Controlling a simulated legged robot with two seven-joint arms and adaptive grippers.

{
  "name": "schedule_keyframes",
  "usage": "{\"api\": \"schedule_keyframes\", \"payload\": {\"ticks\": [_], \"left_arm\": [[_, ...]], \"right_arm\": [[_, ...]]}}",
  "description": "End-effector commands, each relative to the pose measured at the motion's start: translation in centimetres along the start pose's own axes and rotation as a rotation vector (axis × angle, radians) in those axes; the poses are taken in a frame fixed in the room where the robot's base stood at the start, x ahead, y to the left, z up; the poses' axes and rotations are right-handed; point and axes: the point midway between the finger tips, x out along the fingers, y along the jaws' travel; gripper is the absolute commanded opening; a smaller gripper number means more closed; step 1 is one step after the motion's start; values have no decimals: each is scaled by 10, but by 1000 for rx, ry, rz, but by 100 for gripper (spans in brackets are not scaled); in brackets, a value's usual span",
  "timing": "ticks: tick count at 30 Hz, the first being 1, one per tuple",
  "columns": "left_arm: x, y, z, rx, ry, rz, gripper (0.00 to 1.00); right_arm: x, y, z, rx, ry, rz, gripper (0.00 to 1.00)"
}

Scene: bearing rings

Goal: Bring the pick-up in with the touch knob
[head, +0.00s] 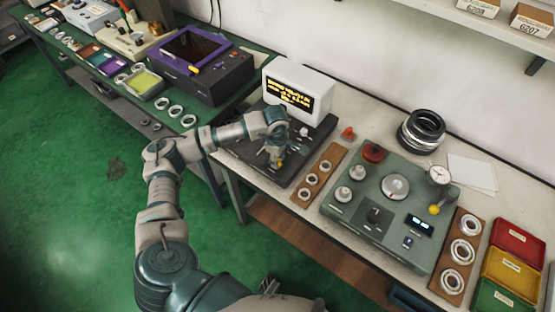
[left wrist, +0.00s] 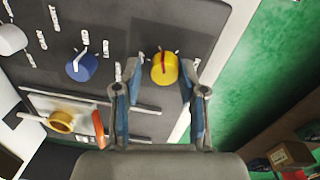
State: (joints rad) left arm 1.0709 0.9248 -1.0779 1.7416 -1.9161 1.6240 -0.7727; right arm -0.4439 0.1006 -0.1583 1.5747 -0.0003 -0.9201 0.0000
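The dark instrument panel (head: 240,150) stands on the bench before a small white monitor with yellow text (head: 290,95). In the left wrist view a yellow knob with a red mark (left wrist: 164,68) sits near the panel's edge. A blue knob with a white pointer (left wrist: 82,67) is to its left. Labels are too small to read, so I cannot tell which is the touch knob. A brass ring (left wrist: 61,122) lies by a rail, with an orange-red piece (left wrist: 99,128) near it, possibly the pick-up. My left gripper (left wrist: 160,80) is open, fingers either side of the yellow knob. My right gripper is not in view.
A green-grey tester (head: 385,205) stands right of the panel, beyond a wooden ring board (head: 319,175). Coloured trays (head: 513,250) lie at far right. A purple instrument (head: 200,65) is on the left bench. Black rings (head: 421,130) are stacked behind.

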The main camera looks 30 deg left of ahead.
Motion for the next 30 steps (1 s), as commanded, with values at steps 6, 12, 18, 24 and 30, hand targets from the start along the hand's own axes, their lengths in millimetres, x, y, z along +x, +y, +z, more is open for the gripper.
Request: {"api": "schedule_keyframes", "payload": {"ticks": [6, 12, 18, 24, 30], "left_arm": [[2, -2, 0, 2, 1, -8, 55], [-2, -3, 1, 3, 0, -10, 55], [-36, -1, 1, 3, 0, -7, 55], [-80, 0, 0, 2, 0, -7, 55], [-109, 0, 0, 2, 0, -8, 55]], "right_arm": [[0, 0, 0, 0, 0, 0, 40], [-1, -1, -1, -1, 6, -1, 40], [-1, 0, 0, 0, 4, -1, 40], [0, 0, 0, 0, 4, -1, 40], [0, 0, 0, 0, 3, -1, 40]]}}
